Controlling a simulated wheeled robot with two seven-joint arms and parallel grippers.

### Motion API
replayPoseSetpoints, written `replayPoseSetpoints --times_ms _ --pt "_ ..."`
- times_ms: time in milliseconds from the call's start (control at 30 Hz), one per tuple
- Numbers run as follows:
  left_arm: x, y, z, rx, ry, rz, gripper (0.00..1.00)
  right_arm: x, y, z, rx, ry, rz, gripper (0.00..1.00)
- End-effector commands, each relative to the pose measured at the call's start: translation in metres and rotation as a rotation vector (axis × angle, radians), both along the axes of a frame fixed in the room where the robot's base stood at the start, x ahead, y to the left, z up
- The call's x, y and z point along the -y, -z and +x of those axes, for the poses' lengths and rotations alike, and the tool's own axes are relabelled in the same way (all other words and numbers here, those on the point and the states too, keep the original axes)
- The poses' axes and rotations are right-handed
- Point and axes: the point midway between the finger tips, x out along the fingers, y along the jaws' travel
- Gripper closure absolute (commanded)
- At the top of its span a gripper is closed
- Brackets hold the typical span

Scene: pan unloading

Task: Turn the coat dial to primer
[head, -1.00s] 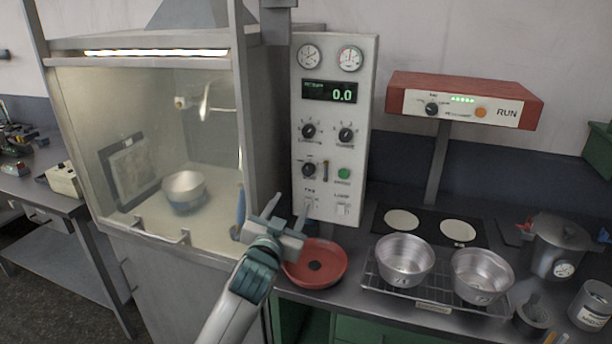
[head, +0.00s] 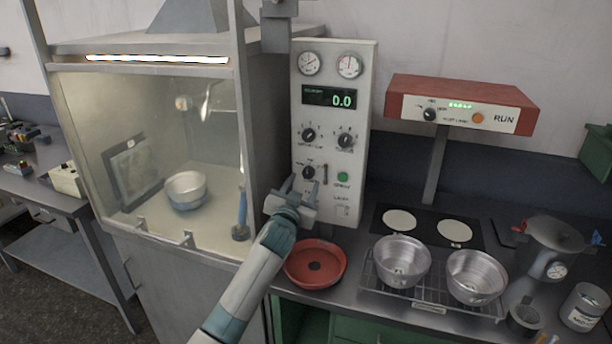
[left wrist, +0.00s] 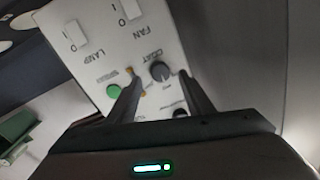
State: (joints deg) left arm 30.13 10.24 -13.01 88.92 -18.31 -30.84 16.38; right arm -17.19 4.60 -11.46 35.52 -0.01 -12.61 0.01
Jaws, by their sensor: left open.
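The coat dial (head: 308,172) is a dark round knob low on the white control panel (head: 357,205). In the left wrist view the coat dial (left wrist: 160,71), labelled COAT, shows upside down between the fingertips. My left gripper (head: 304,185) is open in front of the panel, just below the dial in the head view. In the left wrist view my left gripper (left wrist: 160,78) has one finger on each side of the dial; I cannot tell whether they touch it. The small setting marks around the dial are too blurred to read. My right gripper is not in view.
A green button (head: 343,177) and the lamp switch (head: 342,210) are close to the right of the gripper. Two more knobs (head: 309,134) (head: 346,141) are above. The glass booth (head: 150,100) stands left.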

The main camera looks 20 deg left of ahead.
Motion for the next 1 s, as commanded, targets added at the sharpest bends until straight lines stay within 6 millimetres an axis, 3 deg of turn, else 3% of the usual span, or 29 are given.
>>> replayPoseSetpoints --times_ms 300,800,967,1000 --pt "-0.002 -0.001 0.032 -0.001 0.0 0.0 0.53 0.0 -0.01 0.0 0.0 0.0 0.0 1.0" --pt "-0.002 0.0 0.039 0.0 0.0 0.0 0.53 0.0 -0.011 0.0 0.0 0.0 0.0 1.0" --pt "-0.002 0.0 0.039 0.0 0.0 0.0 0.91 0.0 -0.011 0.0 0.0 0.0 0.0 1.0" --pt "-0.002 0.0 0.039 0.0 0.0 0.0 0.94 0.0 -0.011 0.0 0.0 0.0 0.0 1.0"
